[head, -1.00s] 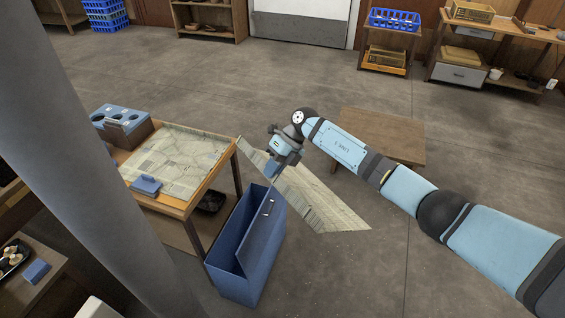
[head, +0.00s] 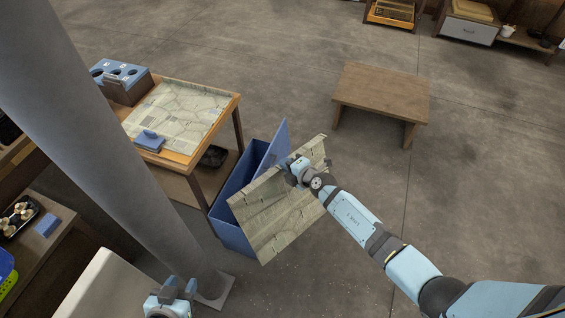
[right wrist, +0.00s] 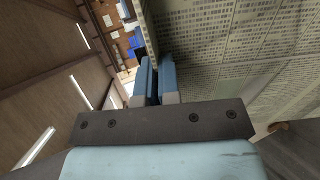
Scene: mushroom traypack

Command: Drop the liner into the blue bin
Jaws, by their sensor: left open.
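The liner (head: 280,215) is a stiff, newsprint-like sheet, tilted in front of and over the blue bin (head: 228,238). It hides much of the bin's opening. The bin stands on the floor with its blue lid flap (head: 274,146) raised. My right gripper (head: 298,168) is shut on the liner's upper edge. In the right wrist view the liner (right wrist: 235,60) fills the right side and its edge runs between the two blue fingers (right wrist: 157,85). My left gripper (head: 178,287) is open and empty at the bottom of the head view, away from the bin.
A wooden table (head: 236,110) left of the bin bears another printed sheet (head: 200,108), a blue block (head: 149,141) and a blue holder with holes (head: 118,78). A grey post (head: 110,150) stands at left. A low wooden table (head: 380,92) stands behind; floor at right is clear.

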